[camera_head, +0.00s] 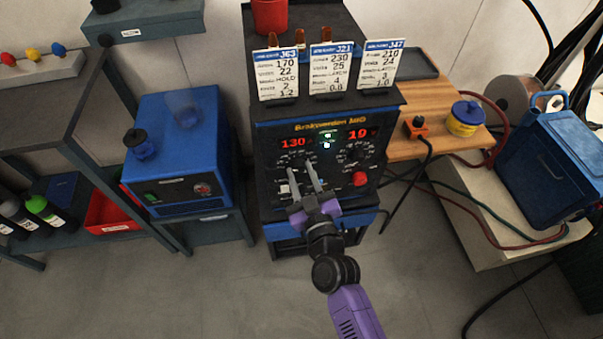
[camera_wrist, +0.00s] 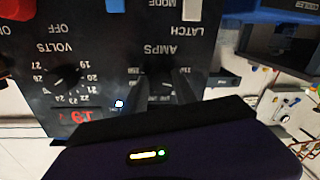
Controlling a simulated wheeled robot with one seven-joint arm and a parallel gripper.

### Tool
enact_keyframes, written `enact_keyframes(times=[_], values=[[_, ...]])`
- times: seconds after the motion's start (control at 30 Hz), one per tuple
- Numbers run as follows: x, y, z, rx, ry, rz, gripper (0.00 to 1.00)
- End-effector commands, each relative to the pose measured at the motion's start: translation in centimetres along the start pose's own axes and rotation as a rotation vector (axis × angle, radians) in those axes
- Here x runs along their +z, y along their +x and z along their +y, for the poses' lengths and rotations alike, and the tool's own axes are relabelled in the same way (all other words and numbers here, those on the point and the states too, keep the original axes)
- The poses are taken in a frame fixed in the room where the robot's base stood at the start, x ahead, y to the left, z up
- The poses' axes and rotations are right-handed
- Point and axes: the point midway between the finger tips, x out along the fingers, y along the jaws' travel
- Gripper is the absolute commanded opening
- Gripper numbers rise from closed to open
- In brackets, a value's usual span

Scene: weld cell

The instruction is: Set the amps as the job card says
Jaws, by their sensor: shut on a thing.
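The welder (camera_head: 350,160) stands in the middle of the head view, with red readouts (camera_head: 325,138) of 130 at left and 19 at right. My gripper (camera_head: 297,168) reaches its panel from the front and is shut on the amps knob, under the AMPS label (camera_wrist: 160,49) in the wrist view. The fingers mostly hide this knob. The volts knob (camera_wrist: 66,78) is beside it, clear of the fingers. Three job cards stand on top: J63 (camera_head: 281,74) reads 170 amps, J21 (camera_head: 331,70) reads 230, and J47 (camera_head: 382,66) seems to read 210.
A red knob (camera_head: 360,179) sits low right on the panel. A blue machine (camera_head: 180,150) stands at left by a grey shelf (camera_head: 50,95). A wooden bench (camera_head: 420,85) and a blue box (camera_head: 550,165) with hoses are at right. The floor in front is clear.

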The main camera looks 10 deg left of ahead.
Motion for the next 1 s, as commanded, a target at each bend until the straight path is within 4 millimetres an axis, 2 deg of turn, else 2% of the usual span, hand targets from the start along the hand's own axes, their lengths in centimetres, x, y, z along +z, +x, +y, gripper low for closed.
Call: enact_keyframes(times=[0.27,0.47,1.0], values=[[0.09,-0.03,-0.05,0.000,0.029,0.003,0.00],[0.21,-0.03,-0.14,0.002,0.124,0.012,0.00],[0.30,-0.03,-0.33,0.014,0.609,0.058,0.00]])
